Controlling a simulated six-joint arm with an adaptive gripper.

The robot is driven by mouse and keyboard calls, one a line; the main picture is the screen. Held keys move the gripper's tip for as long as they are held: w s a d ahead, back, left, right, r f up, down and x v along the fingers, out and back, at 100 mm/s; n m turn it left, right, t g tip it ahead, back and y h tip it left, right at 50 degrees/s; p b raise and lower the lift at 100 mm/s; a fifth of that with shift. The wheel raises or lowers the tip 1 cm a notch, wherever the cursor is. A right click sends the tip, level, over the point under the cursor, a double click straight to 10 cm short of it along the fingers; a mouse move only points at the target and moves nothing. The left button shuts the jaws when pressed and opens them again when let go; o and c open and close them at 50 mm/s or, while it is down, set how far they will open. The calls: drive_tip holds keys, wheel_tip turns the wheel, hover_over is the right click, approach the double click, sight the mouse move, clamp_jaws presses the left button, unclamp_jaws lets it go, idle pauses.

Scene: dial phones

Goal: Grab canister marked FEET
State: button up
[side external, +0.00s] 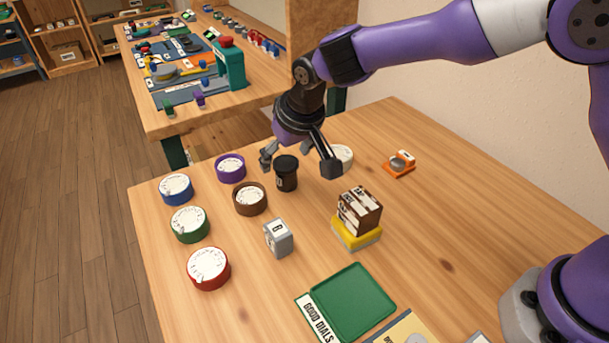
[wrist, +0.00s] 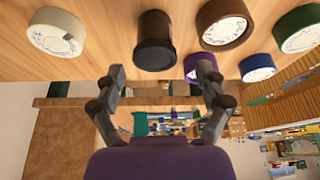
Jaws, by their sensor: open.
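A black canister (side external: 286,178) with a lid stands upright on the wooden table in the side view. No FEET marking can be read on it. It also shows in the wrist view (wrist: 155,42), top centre, just beyond the fingers. My gripper (side external: 300,161) is open and empty, tilted down over the table close to the canister. In the side view its fingers appear on either side of the canister's top; whether the canister is between them I cannot tell. In the wrist view the open fingers (wrist: 160,71) are apart, with the canister in front of the gap.
Dials in purple (side external: 231,167), brown (side external: 250,199), blue (side external: 176,188), green (side external: 189,223), red (side external: 208,268) and white (side external: 342,156) surround the canister.

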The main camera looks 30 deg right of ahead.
sight(287, 163)
drive_tip(key=x, duration=0.5)
drive_tip(key=shift+d+f, duration=0.25)
drive_tip(key=shift+d, duration=0.1)
drive_tip(key=c, duration=1)
drive_tip(key=shift+c, duration=0.2)
